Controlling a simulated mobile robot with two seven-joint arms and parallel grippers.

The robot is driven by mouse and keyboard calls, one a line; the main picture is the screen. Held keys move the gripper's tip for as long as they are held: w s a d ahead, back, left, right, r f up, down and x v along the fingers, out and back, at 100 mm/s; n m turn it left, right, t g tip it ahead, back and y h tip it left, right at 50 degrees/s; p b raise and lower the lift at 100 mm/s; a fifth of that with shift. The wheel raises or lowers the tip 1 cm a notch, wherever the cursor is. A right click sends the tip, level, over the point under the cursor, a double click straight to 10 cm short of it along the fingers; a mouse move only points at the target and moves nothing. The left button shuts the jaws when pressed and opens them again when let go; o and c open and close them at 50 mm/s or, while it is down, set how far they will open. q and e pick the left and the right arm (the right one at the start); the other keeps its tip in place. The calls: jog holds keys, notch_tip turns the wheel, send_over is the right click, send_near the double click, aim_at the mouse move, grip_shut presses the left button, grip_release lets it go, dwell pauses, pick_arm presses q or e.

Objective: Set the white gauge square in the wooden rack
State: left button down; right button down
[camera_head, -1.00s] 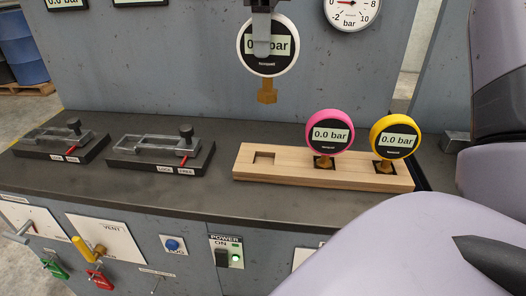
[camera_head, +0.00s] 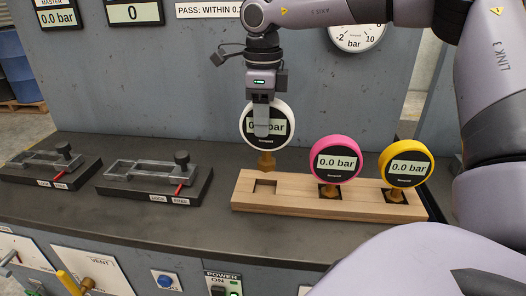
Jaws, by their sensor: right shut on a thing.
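The white gauge (camera_head: 245,119) has a white rim, a black face and a brass stem. My right gripper (camera_head: 262,128) is shut on it from above, and a finger covers part of its display. The gauge hangs upright, its stem (camera_head: 266,161) just above the empty square socket (camera_head: 264,187) at the left end of the wooden rack (camera_head: 290,199). I cannot tell whether the stem tip is exactly over the socket. My left gripper is not in view.
A pink gauge (camera_head: 334,145) and a yellow gauge (camera_head: 409,148) stand in the rack's other sockets. Two dark clamp fixtures (camera_head: 155,181) (camera_head: 48,166) sit on the bench to the left. The grey panel (camera_head: 200,75) rises behind.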

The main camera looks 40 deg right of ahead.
aim_at(263, 148)
notch_tip(263, 148, down, 3)
jog(key=shift+r, duration=0.2)
notch_tip(263, 148, down, 4)
jog(key=shift+f, duration=0.45)
jog(key=c, duration=0.7)
grip_release()
jog(key=shift+r, duration=0.15)
notch_tip(263, 148, up, 11)
jog(key=shift+r, duration=0.5)
